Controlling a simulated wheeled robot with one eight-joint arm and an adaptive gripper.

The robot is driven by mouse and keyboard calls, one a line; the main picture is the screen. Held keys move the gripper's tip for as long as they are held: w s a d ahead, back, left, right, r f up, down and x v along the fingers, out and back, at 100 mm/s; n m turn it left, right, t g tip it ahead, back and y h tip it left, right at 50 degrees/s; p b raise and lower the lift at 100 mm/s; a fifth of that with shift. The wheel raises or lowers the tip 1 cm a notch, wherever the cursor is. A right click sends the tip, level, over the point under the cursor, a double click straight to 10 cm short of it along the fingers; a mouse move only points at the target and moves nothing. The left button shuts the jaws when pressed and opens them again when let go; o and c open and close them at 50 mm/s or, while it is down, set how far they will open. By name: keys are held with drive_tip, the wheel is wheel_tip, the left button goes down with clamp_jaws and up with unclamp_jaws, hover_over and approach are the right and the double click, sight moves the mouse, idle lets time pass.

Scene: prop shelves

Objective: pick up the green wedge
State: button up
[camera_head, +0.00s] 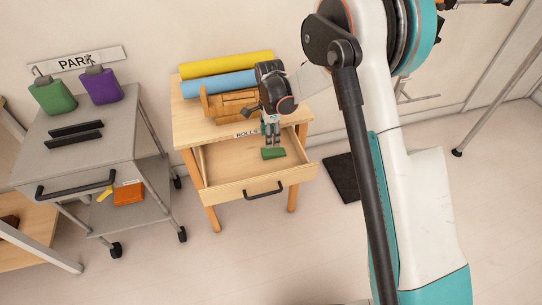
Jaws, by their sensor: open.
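The green wedge (273,153) is a small dark green block lying in the open wooden drawer (225,174) of a small wooden table. It lies in the right part of the drawer, towards the back. My gripper (272,143) points down into the drawer, just above the wedge. Its fingers are open, and I see nothing held between them. I cannot tell from this view how much height separates the fingertips from the wedge.
The table top behind holds a yellow roll (227,64), a blue roll (218,84) and an orange-brown wooden object (228,104). A grey cart (90,158) with green and purple bottles stands left. The drawer's left part is empty.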

sight(270, 151)
wheel_tip(270, 151, down, 8)
drive_tip(key=shift+r+b, duration=0.1)
drive_tip(key=shift+b, duration=1.15)
drive_tip(key=shift+c, duration=0.3)
drive_tip(key=c, duration=0.8)
